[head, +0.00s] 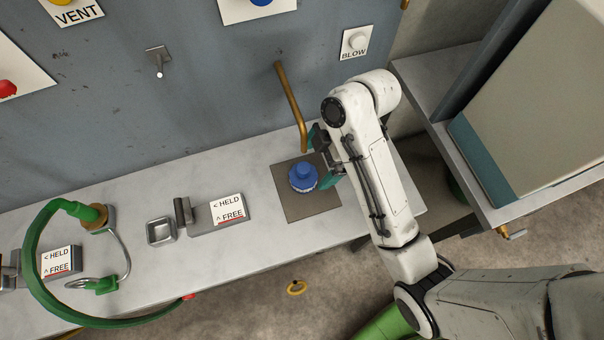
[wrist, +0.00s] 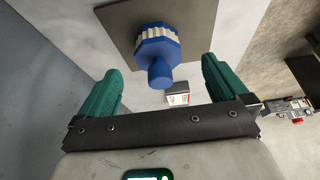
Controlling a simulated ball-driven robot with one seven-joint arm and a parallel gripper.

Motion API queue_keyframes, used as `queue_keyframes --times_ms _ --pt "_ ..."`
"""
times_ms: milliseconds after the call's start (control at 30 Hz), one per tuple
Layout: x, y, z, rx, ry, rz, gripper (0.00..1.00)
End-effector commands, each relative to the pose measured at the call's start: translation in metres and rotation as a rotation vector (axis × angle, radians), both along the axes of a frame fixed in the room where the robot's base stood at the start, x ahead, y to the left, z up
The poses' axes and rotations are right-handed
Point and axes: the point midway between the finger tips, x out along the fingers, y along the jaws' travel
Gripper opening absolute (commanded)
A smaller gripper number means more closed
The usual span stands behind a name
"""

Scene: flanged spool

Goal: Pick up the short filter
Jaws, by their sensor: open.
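The short filter (head: 303,177) is a blue piece with a pale ribbed band and a narrower blue neck. It sits on a dark square mat (head: 282,196) on the bench. In the wrist view the filter (wrist: 157,50) lies ahead between my gripper's two green fingers, its neck pointing toward me. My gripper (head: 322,158) is open beside and around the filter in the head view. In the wrist view my gripper (wrist: 158,85) shows a gap on both sides of the neck, with nothing held.
A bent brass pipe (head: 291,105) hangs from the wall just behind the mat. A HELD/FREE block (head: 220,211) and small square metal holder (head: 161,231) stand left on the bench (head: 130,185). A green hose (head: 36,235) curves at far left.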

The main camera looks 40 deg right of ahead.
Motion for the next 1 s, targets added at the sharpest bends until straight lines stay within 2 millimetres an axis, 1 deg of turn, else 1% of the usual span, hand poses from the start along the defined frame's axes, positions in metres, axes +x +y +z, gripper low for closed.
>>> queue_keyframes --times_ms 33,267,400,467,633,767,967,1000 --pt "0.001 0.002 -0.011 0.0 -0.001 0.0 1.0" --pt "0.003 0.006 -0.02 0.0 -0.001 -0.001 1.0" --pt "0.006 0.011 -0.034 0.0 -0.001 -0.001 1.0" --pt "0.007 0.013 -0.037 0.002 0.005 -0.002 1.0" --pt "0.011 0.021 -0.057 0.001 0.004 -0.002 1.0" --pt "0.012 0.024 -0.063 0.0 0.002 -0.001 1.0" --pt "0.012 0.024 -0.063 -0.001 0.001 -0.002 1.0" --pt "0.012 0.024 -0.063 -0.001 0.001 -0.002 0.96"
